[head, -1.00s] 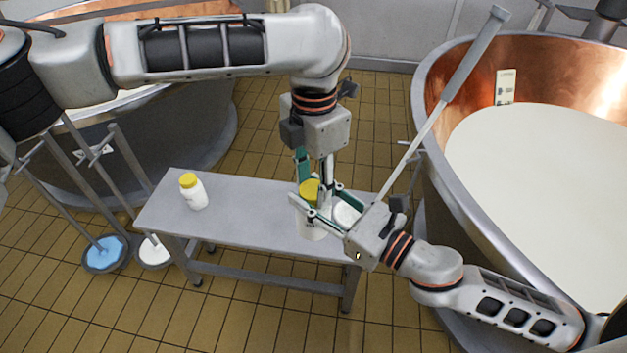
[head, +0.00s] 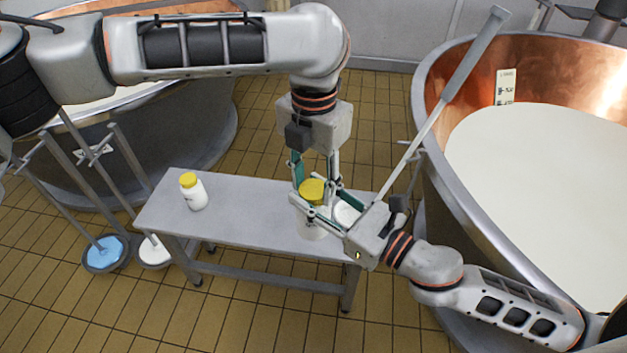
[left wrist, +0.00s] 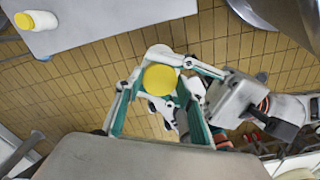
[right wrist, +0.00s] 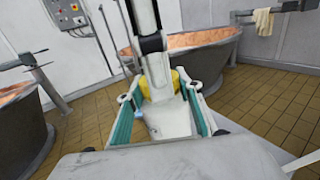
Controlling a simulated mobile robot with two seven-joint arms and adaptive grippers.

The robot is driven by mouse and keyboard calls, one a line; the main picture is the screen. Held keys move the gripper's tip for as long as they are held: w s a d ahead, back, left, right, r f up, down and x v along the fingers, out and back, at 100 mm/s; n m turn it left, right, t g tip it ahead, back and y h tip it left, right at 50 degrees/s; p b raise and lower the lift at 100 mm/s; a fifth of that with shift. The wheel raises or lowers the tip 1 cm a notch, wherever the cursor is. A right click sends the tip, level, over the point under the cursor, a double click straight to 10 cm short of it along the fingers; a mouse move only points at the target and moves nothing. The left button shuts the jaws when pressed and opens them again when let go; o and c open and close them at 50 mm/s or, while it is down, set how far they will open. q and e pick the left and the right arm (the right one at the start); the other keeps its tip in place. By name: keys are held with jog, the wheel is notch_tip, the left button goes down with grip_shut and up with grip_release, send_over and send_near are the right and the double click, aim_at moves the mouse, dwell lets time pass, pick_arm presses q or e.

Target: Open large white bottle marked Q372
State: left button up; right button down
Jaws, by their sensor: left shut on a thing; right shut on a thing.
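A white bottle (head: 309,229) with a yellow lid (head: 312,188) is between my grippers at the right end of the bench. My right gripper (head: 322,211) reaches in from the right and is shut on the bottle's body. The bottle also shows between the green pads in the right wrist view (right wrist: 165,118). My left gripper (head: 316,178) points down from above, shut on the yellow lid, which also shows in the left wrist view (left wrist: 160,78). The lid appears seated on the bottle. Fingers hide much of the bottle, and I cannot read its marking.
A smaller-looking white bottle with a yellow lid (head: 194,192) stands upright on the left of the grey bench (head: 250,213). A copper vat (head: 447,75) of white liquid is close on the right, with a long-handled tool (head: 432,125) leaning near my right gripper. The bench's middle is clear.

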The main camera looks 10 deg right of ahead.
dwell(0.6)
pick_arm(q)
jog(key=o, duration=1.2)
jog(key=shift+o, duration=0.2)
